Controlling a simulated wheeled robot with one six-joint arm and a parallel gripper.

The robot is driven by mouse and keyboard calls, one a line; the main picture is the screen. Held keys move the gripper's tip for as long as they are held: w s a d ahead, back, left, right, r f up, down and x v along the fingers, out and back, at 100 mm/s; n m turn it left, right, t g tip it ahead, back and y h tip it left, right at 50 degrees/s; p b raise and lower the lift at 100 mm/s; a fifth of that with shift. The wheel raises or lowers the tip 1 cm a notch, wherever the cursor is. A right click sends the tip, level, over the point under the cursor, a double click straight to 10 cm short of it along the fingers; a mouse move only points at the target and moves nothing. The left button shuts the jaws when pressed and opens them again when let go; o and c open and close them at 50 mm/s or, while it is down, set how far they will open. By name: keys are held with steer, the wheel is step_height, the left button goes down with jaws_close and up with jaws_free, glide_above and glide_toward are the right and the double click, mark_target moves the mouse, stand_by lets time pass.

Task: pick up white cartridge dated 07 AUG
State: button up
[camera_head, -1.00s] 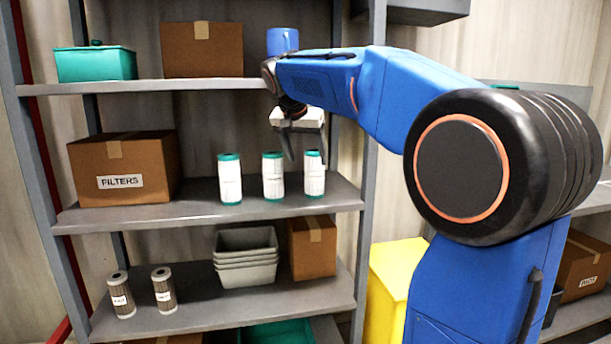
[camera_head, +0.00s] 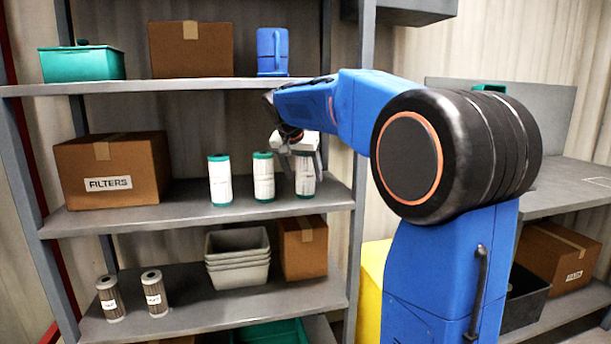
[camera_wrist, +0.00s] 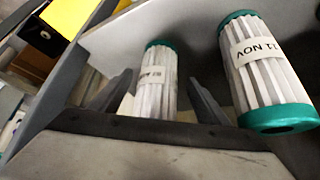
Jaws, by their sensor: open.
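Three white cartridges with green caps stand upright on the middle shelf: a left one (camera_head: 220,180), a middle one (camera_head: 263,178) and a right one (camera_head: 306,184). My gripper (camera_head: 297,168) is open at the right cartridge, hiding part of it. In the wrist view that cartridge (camera_wrist: 156,88) shows between the two spread fingers of my gripper (camera_wrist: 160,92), without visible grip. Its label is too small and blurred to read surely. Another cartridge (camera_wrist: 262,75) beside the fingers is labelled 11 NOV. The left cartridge's label is unreadable.
A FILTERS box (camera_head: 113,168) stands at the left of the same shelf. The shelf above holds a teal bin (camera_head: 82,65), a cardboard box (camera_head: 190,50) and a blue jug (camera_head: 272,52). The shelf's right upright (camera_head: 362,150) is close to my gripper.

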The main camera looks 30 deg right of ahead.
mark_target(306, 178)
steer(key=x, duration=0.3)
steer(key=shift+d+f, duration=0.15)
steer(key=shift+d, duration=0.05)
steer(key=c, duration=1.2)
steer(key=shift+c, duration=0.4)
